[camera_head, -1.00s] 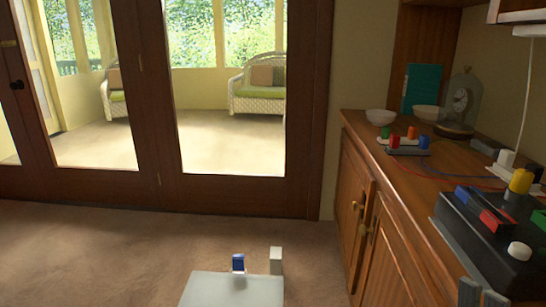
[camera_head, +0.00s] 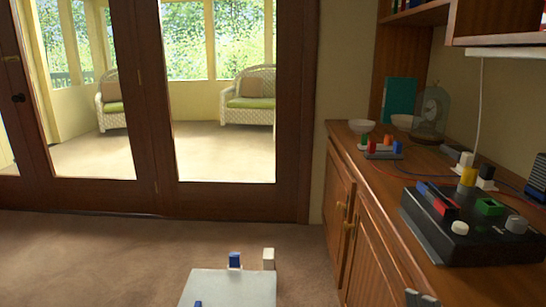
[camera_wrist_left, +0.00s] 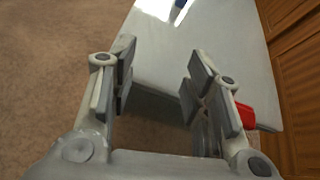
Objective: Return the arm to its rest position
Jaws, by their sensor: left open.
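My left gripper (camera_wrist_left: 160,85) is open in the left wrist view. Its two grey fingers stand well apart with nothing between them. It is over the near edge of a pale smooth surface, which looks like part of my own base. My left arm does not show in the head view. Grey fingertips (camera_head: 421,299), apparently of my right gripper, show at the bottom edge of the head view, in front of the wooden counter (camera_head: 385,225). Most of that gripper is cut off, so its opening cannot be judged.
A black device (camera_head: 470,245) with coloured parts stands on the counter. A red object (camera_wrist_left: 245,115) is partly hidden beside my left gripper. Carpet (camera_head: 90,260) lies open at left.

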